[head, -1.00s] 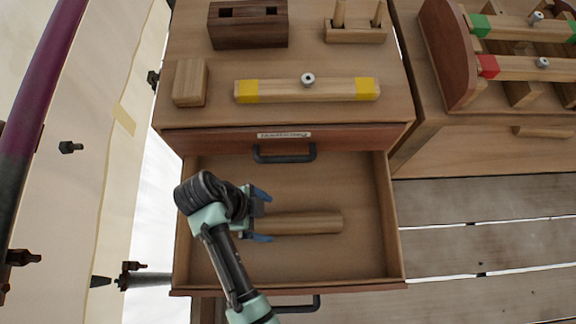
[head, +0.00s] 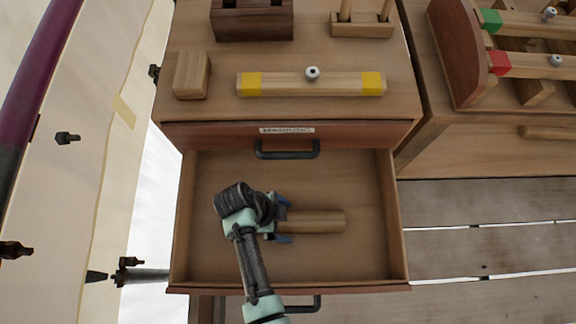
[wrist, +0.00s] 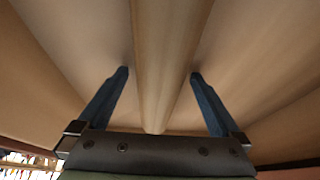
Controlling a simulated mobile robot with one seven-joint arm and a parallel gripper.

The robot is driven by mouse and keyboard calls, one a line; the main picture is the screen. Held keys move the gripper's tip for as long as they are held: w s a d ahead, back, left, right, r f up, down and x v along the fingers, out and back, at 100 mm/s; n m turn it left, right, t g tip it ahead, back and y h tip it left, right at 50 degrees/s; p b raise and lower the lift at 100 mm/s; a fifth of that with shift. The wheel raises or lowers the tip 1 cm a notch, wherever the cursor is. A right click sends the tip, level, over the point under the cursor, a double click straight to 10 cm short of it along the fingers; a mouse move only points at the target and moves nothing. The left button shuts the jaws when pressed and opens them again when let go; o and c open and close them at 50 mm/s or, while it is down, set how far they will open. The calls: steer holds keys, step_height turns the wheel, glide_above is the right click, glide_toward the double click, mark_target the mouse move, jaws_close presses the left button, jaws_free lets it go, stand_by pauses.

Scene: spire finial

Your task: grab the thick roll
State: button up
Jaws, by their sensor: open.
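The thick roll (head: 318,222) is a plain wooden cylinder lying sideways in the open drawer (head: 215,168). In the head view my gripper (head: 284,220) is at the roll's left part, and its arm hides the roll's left end. In the wrist view the roll (wrist: 165,60) runs up the middle of the picture between the two blue fingers of my gripper (wrist: 159,75). The fingers are apart, with a gap to the roll on both sides. They are open around it and hold nothing.
The drawer's front edge (head: 200,290) and side walls surround my gripper. The cabinet top above holds a bar with yellow ends (head: 312,84), a wooden block (head: 191,74) and a dark holder (head: 252,19). The drawer floor right of the roll is clear.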

jaws_close()
stand_by(0.3)
